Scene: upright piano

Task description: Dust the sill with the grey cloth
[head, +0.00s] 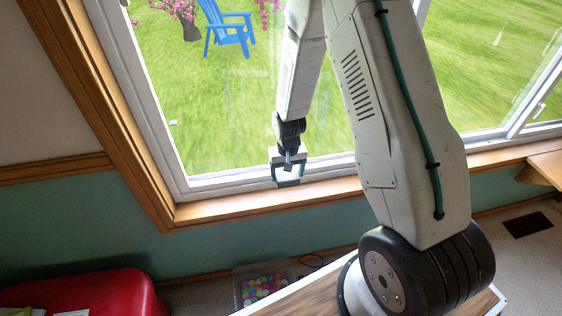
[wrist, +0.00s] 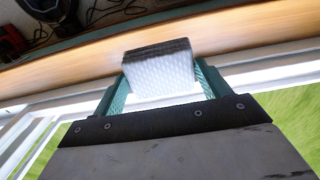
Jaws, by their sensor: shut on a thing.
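The wooden sill (head: 235,207) runs along the bottom of the window in the head view. In the wrist view the sill (wrist: 255,27) crosses the upper part as a blurred wood band. My gripper (head: 287,172) points down at the window side of the sill, left of my upper arm. Its teal fingers are shut on the grey cloth (head: 288,183). In the wrist view the cloth (wrist: 160,78) is a block with a pale, textured face and a dark grey far edge, between the fingers of my gripper (wrist: 160,85). I cannot tell whether it touches the sill.
The window frame (head: 225,184) stands close behind the sill. The visible sill left of my gripper looks clear. A red seat (head: 125,293) and a bin of coloured balls (head: 262,285) are on the floor below. A wooden surface (head: 545,165) juts in at the right.

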